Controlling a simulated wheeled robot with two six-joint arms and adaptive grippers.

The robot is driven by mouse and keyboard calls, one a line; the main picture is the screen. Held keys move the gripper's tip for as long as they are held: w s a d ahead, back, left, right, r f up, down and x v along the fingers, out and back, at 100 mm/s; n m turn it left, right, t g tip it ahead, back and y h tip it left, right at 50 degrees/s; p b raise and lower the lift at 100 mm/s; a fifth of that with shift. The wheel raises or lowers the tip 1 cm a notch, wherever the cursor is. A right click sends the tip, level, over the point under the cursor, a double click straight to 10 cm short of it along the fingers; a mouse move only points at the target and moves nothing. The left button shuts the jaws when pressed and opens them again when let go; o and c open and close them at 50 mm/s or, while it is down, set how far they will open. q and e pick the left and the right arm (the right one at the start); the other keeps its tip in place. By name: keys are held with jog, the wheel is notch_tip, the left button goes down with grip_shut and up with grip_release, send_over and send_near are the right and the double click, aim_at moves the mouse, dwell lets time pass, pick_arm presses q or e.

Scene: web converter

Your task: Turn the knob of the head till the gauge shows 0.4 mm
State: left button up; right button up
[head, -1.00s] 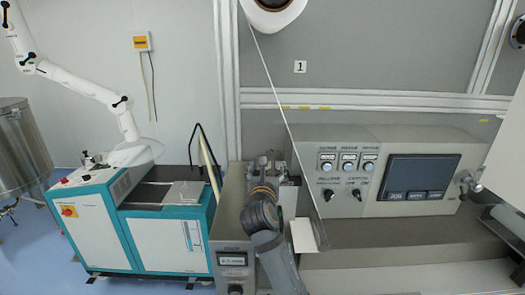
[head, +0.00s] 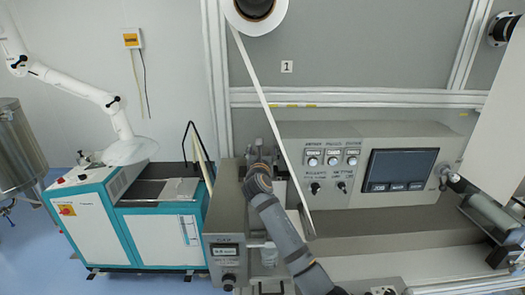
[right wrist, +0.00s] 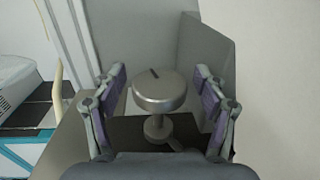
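A round metal knob (right wrist: 160,92) on a short stem, with a dark mark on its top, is in the middle of the right wrist view. My right gripper (right wrist: 161,85) is open, with one finger on each side of the knob and gaps showing. In the head view my right gripper (head: 258,160) is at the top of the grey head box (head: 222,222) and hides the knob there. The gauge (head: 224,251) is a small display on the box's front, labelled GAP; its digits are too small to read. My left gripper is not in view.
A white web strip (head: 265,95) runs from the roll (head: 254,10) down just right of my right gripper. A control panel with a screen (head: 403,169) stands to the right. A teal and white cabinet (head: 155,235) stands left of the head box.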

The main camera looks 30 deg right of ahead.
jog(key=c, duration=1)
jog(key=shift+w+m+g+h, duration=0.1)
jog(key=shift+m+g+h, duration=0.5)
jog(key=shift+h, duration=0.1)
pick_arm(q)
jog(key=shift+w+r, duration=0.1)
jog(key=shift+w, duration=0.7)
pick_arm(e)
jog(key=shift+f+m+g+h, duration=0.1)
jog(key=shift+m+g+h, duration=1)
jog(key=shift+g+h, duration=0.15)
jog(key=o, duration=1.2)
jog(key=shift+c, duration=0.2)
